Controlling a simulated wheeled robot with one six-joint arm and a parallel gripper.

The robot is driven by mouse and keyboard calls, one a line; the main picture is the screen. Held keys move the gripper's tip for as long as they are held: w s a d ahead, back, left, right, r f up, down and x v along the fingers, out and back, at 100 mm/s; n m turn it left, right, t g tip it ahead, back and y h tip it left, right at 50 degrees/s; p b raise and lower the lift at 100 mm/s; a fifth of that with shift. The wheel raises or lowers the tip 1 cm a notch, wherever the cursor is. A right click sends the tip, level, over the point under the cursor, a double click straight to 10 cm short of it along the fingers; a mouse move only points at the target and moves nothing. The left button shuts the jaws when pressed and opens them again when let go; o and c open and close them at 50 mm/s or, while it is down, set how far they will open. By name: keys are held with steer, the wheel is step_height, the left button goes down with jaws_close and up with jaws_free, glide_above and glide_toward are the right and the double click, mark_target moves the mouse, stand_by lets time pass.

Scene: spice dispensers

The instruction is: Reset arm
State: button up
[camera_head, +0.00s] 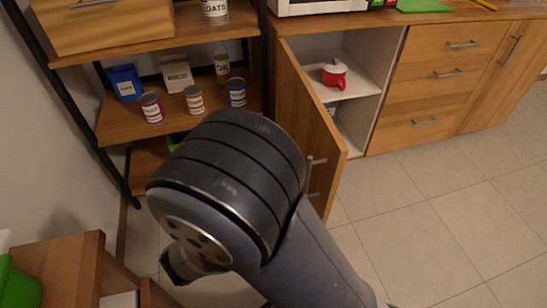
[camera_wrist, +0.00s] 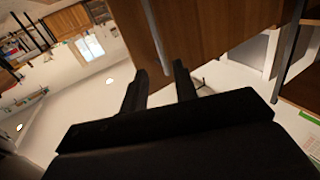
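My gripper (camera_head: 180,268) shows only in part in the head view, below the large dark joint of my arm. In the wrist view, the two dark fingers of my gripper (camera_wrist: 160,76) stand apart with nothing held between them. A wooden panel (camera_wrist: 215,40) with a long metal handle (camera_wrist: 157,38) lies beyond the fingertips, and I cannot tell how far off it is. In the head view, the cabinet door (camera_head: 312,118) stands open to the right of my arm.
A red pot (camera_head: 334,73) sits on the open cabinet's shelf. Shelving (camera_head: 120,127) at the left holds several cans, a blue container (camera_head: 125,82) and a rice box (camera_head: 176,73). A wooden unit (camera_head: 75,262) stands at the lower left. The tiled floor (camera_head: 440,215) at the right is clear.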

steer(key=b+x, duration=0.2)
steer(key=x, duration=0.9)
